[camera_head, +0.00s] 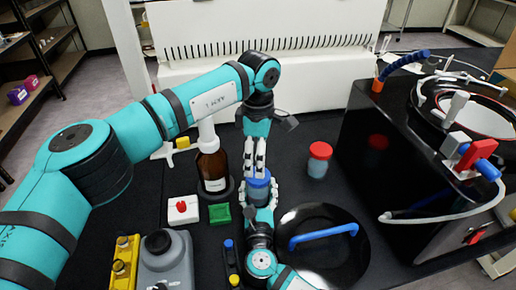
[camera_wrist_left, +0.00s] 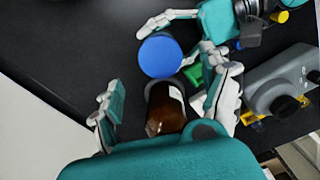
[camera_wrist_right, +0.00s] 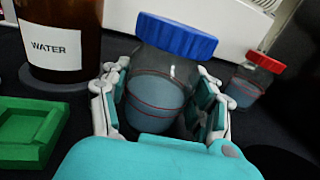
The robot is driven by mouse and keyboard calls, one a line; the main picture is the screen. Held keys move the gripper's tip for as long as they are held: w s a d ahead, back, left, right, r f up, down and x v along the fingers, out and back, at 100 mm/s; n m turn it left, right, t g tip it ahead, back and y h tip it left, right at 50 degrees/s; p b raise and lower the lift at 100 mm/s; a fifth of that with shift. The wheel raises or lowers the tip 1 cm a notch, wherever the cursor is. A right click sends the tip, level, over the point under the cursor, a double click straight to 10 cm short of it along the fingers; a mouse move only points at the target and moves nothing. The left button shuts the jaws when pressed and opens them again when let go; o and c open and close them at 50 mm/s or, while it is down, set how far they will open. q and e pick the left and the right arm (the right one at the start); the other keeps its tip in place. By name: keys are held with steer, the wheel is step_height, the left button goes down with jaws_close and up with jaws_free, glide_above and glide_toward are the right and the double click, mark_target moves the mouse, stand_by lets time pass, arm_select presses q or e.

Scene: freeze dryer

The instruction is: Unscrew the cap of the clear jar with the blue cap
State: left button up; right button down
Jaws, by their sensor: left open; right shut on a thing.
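The clear jar with the blue cap (camera_head: 258,190) stands upright on the black bench, with blue liquid inside. In the right wrist view, the jar body (camera_wrist_right: 155,100) is between the fingers of my right gripper (camera_wrist_right: 160,108), which is shut on it below the cap. The blue cap (camera_wrist_right: 172,35) sits on the jar's top. My left gripper (camera_head: 255,158) is open and points down, above and close to the jar. In the left wrist view, the cap (camera_wrist_left: 160,55) shows clear beyond the open fingers of my left gripper (camera_wrist_left: 168,105), without visible contact.
A brown WATER bottle (camera_head: 212,168) stands just left of the jar. A red-capped jar (camera_head: 319,160) is to the right. A black lid with a blue handle (camera_head: 323,236) lies front right, beside the freeze dryer (camera_head: 375,165).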

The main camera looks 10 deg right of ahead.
arm_select(q)
step_height(320, 180, down, 6)
steer(key=shift+f, duration=0.1)
stand_by(0.4)
steer(key=c, duration=1.2)
steer(key=n, duration=0.5)
steer(key=shift+n, duration=0.4)
steer(key=shift+c, duration=0.2)
steer(key=n, duration=0.3)
steer(key=shift+n, duration=0.4)
steer(key=shift+r, duration=0.25)
steer(key=shift+r, duration=0.9)
